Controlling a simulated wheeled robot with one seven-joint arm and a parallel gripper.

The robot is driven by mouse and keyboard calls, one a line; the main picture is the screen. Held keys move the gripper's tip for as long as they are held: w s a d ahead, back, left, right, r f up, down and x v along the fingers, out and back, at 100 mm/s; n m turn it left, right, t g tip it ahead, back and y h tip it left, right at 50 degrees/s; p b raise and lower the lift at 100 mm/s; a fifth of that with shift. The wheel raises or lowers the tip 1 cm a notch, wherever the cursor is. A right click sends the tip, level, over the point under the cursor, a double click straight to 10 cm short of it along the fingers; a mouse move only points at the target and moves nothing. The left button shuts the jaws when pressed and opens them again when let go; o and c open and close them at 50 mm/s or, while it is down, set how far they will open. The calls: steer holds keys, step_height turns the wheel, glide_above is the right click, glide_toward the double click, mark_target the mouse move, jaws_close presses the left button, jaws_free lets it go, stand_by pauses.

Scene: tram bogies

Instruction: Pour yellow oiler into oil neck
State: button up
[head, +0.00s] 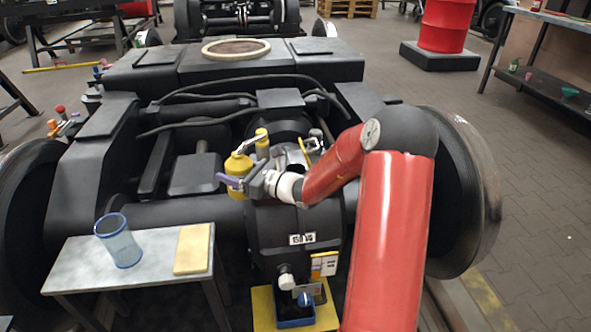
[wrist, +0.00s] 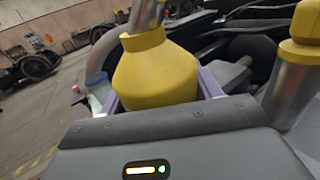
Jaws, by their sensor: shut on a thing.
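My gripper (head: 234,183) has purple fingers and is shut around the yellow oiler (head: 238,168), holding it above the dark bogie. In the wrist view the oiler's round yellow body (wrist: 155,75) sits between the two purple fingers, and its grey spout rises out of the top of the picture. In the head view the oiler looks about upright, with its spout slanting up to the right. The oil neck (head: 262,147), a grey tube with a yellow top, stands just right of the oiler. It also shows at the right of the wrist view (wrist: 297,70). No oil stream is visible.
A small grey table (head: 75,262) at front left carries a blue-rimmed clear vessel (head: 120,243) and a yellowish block (head: 192,249). A blue tray (head: 294,318) sits below the bogie's housing. Large wheels flank the bogie. A red drum (head: 445,25) stands at back right.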

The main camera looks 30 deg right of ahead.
steer(key=shift+d+r+m+t+y, duration=0.25)
steer(key=shift+r+m+t+y, duration=0.2)
steer(key=shift+m+t, duration=0.5)
steer(key=shift+d+m, duration=0.15)
steer(key=shift+m, duration=0.5)
steer(key=shift+d+f+m+t, duration=0.35)
steer(key=shift+f+m+t, duration=0.25)
steer(key=shift+m+t, duration=0.25)
stand_by(0.3)
steer(key=shift+d+m+t, duration=0.5)
steer(key=shift+m, duration=0.55)
steer(key=shift+d+r+m+t+h+b, duration=0.15)
steer(key=shift+r+m+t+h+b, duration=0.3)
steer(key=shift+m, duration=0.65)
stand_by(0.4)
steer(key=shift+m+t+h+b, duration=0.4)
steer(key=shift+m+t+b, duration=0.55)
steer(key=shift+m, duration=0.15)
stand_by(1.6)
